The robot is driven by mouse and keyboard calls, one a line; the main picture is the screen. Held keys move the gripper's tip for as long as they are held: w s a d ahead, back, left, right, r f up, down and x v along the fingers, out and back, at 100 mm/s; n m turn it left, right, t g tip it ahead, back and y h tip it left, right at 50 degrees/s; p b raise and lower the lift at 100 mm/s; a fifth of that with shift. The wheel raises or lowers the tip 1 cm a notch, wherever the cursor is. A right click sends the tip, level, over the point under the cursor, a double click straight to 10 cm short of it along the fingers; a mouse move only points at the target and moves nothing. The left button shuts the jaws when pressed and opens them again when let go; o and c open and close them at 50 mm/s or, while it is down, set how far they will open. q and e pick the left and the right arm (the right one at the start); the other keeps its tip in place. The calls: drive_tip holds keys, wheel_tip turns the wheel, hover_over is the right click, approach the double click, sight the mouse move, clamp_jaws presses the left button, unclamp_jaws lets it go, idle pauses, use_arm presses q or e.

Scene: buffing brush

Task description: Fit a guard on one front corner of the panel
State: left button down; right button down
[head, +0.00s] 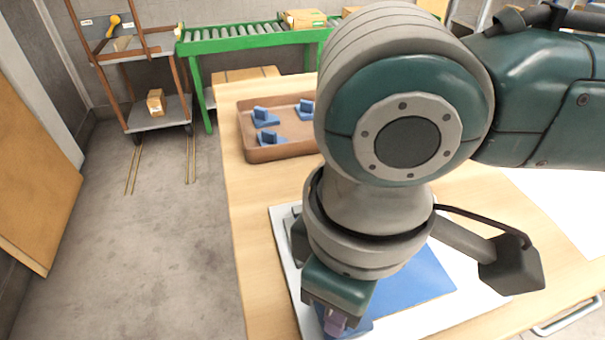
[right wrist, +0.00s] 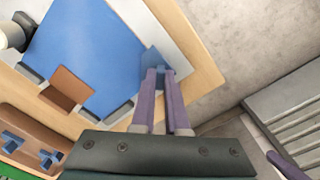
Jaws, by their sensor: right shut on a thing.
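The blue panel (head: 415,275) lies flat on a white board (head: 283,222) on the wooden table; it also shows in the right wrist view (right wrist: 85,50). My right gripper (head: 335,322) points down at the panel's near-left corner, with its purple fingers (right wrist: 161,74) shut on a blue guard (right wrist: 153,58). The guard is at the panel's corner; I cannot tell whether it is fully seated. My arm hides much of the panel in the head view. Several more blue guards (head: 265,118) lie in the brown tray (head: 262,156). My left gripper is not in view.
Grey blocks (right wrist: 118,112) and a brown piece (right wrist: 67,84) sit along one panel edge. A green roller conveyor (head: 250,40) and a shelf cart (head: 160,113) stand behind the table (head: 245,210). The floor to the left is clear.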

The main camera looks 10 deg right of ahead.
drive_tip(key=shift+f+p, duration=0.2)
drive_tip(key=shift+p, duration=0.1)
idle(0.6)
drive_tip(key=shift+w+d+p, duration=0.15)
drive_tip(key=shift+p, duration=0.3)
idle(0.3)
drive_tip(key=shift+c, duration=1.8)
unclamp_jaws()
drive_tip(key=shift+r+p, duration=0.6)
drive_tip(key=shift+p, duration=0.05)
wheel_tip(320, 180, up, 6)
drive_tip(key=p, duration=0.7)
drive_tip(key=shift+f, duration=0.1)
